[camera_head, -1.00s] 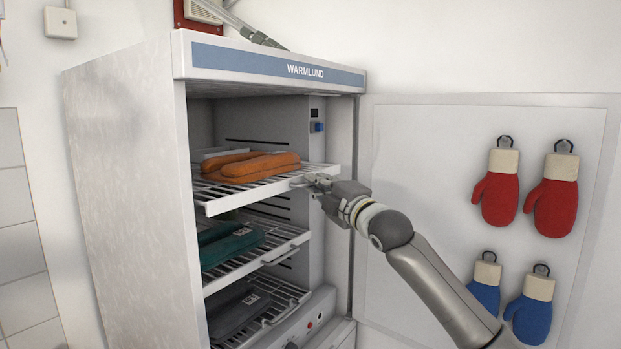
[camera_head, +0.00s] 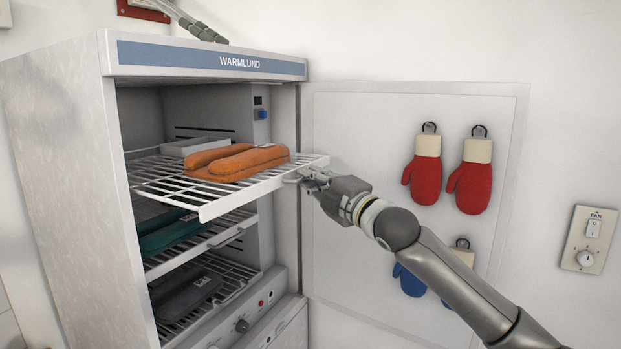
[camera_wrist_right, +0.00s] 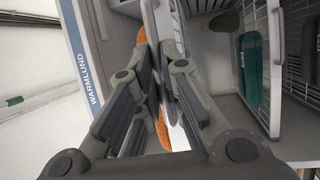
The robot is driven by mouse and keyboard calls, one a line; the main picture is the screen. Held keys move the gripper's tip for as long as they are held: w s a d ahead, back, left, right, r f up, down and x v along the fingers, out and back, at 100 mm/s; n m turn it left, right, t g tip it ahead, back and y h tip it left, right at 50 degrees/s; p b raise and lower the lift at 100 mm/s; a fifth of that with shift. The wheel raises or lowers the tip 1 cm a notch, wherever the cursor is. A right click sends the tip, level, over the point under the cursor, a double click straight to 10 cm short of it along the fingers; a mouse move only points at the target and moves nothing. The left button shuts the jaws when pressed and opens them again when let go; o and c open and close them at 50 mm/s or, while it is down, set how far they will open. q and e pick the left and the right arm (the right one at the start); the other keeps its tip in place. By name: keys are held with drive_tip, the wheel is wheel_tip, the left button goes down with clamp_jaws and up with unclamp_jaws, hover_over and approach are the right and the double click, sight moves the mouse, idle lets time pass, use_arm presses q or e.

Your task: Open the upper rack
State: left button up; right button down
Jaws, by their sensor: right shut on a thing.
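The upper rack (camera_head: 215,208) is a white wire shelf in the open WARMLUND cabinet (camera_head: 50,150). It sticks out past the cabinet's front, and orange folded items (camera_head: 238,163) lie on it. My right gripper (camera_head: 303,176) is shut on the handle at the rack's front edge. In the right wrist view the fingers (camera_wrist_right: 160,52) close around the white front bar, partly hiding it. My left gripper is not in view.
A middle rack with a dark green item (camera_head: 165,232) and a lower rack with a dark item (camera_head: 186,297) sit inside the cabinet. The open door (camera_head: 335,130) carries red mittens (camera_head: 422,180) and blue mittens, partly behind my right arm.

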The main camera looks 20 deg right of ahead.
drive_tip(key=shift+f, duration=0.1)
drive_tip(key=c, duration=1.6)
unclamp_jaws()
drive_tip(key=shift+o, duration=0.2)
drive_tip(key=v, duration=1.2)
